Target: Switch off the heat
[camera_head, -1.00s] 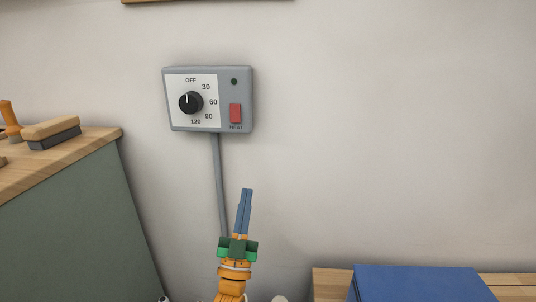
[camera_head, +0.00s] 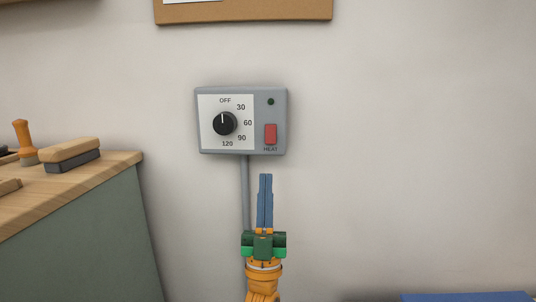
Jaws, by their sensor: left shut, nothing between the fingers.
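A grey control box (camera_head: 242,90) is fixed to the wall near the middle of the view. Its black round dial (camera_head: 225,123) has its white mark pointing up towards OFF. A red HEAT switch (camera_head: 270,134) sits at the lower right of the box. A small dark green lamp (camera_head: 271,101) above the switch looks unlit. My left gripper (camera_head: 265,177) is shut and empty, with its blue fingers pointing up. Its tips show just below the box, under the red switch, apart from it in the picture. My right gripper is not in view.
A grey conduit (camera_head: 245,190) runs down from the box behind my left gripper. A wooden-topped counter (camera_head: 100,180) with brushes (camera_head: 70,152) stands at the left. A framed board (camera_head: 245,14) hangs above. A blue object (camera_head: 465,297) shows at the bottom right. The wall to the right is bare.

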